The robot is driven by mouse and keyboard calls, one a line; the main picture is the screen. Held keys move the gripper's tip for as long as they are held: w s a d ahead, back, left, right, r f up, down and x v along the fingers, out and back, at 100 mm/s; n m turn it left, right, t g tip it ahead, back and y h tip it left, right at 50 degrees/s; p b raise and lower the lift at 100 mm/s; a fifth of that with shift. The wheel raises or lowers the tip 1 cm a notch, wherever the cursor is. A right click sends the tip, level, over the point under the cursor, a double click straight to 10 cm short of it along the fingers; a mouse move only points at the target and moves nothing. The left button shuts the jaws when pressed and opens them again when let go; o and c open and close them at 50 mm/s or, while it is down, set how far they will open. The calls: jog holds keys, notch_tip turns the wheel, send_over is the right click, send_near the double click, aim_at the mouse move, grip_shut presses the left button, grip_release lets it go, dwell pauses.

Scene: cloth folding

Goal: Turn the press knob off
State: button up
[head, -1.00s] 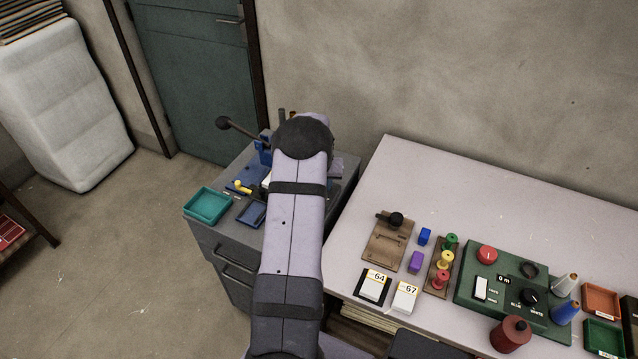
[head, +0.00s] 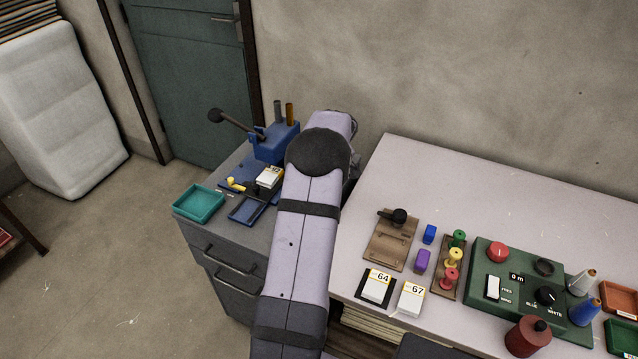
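A blue press (head: 275,143) with a long black-tipped lever (head: 236,124) stands at the back of the grey cabinet. In front of it a blue plate carries a small yellow knob or lever (head: 236,184) and a white block (head: 268,177). A green control panel (head: 483,270) on the right table has a red knob (head: 497,252), a black knob (head: 546,295) and a white switch (head: 493,287). I cannot tell which one is the press knob; the small lettering is unclear. My arm reaches up between cabinet and table, and its far end hides my gripper.
A teal tray (head: 199,204) and a blue tray (head: 247,210) sit on the cabinet. On the table are a wooden board with a black knob (head: 398,215), colored spools (head: 453,258), blocks numbered 64 (head: 376,287) and 67 (head: 411,298), and a dark red bottle (head: 526,337). The table's back is clear.

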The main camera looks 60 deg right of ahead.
dwell(0.4)
jog(key=o, duration=1.1)
jog(key=shift+c, duration=0.2)
jog(key=shift+r, duration=0.1)
jog(key=b+v, duration=0.1)
jog(key=v, duration=0.6)
jog(key=shift+b, duration=0.35)
jog(key=shift+a+r, duration=0.1)
